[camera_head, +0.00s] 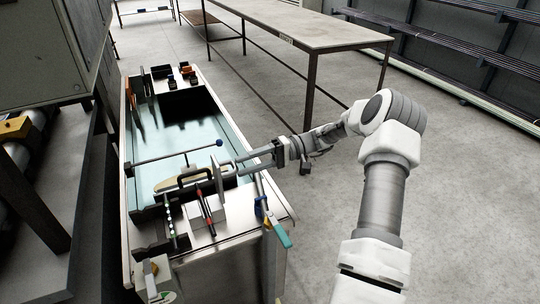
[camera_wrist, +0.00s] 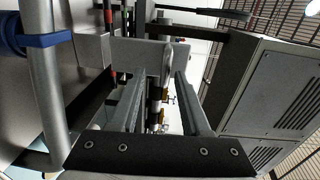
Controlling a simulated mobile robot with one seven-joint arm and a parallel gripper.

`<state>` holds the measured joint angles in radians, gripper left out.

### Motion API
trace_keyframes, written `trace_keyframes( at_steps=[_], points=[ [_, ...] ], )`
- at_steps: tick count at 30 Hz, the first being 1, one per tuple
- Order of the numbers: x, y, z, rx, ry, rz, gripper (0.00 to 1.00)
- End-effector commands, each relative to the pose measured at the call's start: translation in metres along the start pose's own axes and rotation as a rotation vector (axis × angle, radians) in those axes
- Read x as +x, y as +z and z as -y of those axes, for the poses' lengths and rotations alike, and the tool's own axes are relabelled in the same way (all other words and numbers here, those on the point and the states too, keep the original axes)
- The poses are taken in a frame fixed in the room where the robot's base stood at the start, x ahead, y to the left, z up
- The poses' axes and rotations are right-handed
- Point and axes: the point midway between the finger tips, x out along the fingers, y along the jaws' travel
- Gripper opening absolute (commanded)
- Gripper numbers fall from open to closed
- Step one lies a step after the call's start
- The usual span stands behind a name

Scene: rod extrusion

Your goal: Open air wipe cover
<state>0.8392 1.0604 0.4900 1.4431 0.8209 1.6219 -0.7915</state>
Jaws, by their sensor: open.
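My gripper (camera_head: 241,165) reaches in from the right over the near part of the metal trough (camera_head: 205,138). Its two fingers are apart in the wrist view (camera_wrist: 157,88), with nothing held between them. A flat grey plate that looks like the air wipe cover (camera_head: 218,173) stands upright just left of the fingertips. In the wrist view the plate (camera_wrist: 137,54) lies just ahead of the fingers, with a light rounded tab (camera_wrist: 168,60) between their tips. I cannot tell whether the fingers touch it. Brass fittings (camera_wrist: 165,96) show between the fingers, beyond the plate.
A dark machine (camera_head: 50,50) stands on the left. A table (camera_head: 300,30) stands at the back; the floor on the right is open.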

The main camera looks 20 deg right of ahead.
Motion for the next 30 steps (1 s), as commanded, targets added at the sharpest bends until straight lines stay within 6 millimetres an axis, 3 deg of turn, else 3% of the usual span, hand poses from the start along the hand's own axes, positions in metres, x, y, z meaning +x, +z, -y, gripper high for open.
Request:
trace_keyframes(
  at_steps=[9,18,30],
  points=[
    [-0.066,-0.001,0.0,0.0,0.0,-0.005,0.47],
    [-0.118,0.0,-0.001,0.0,0.002,-0.003,0.47],
    [-0.158,0.0,-0.002,0.002,0.001,0.0,0.47]
  ],
)
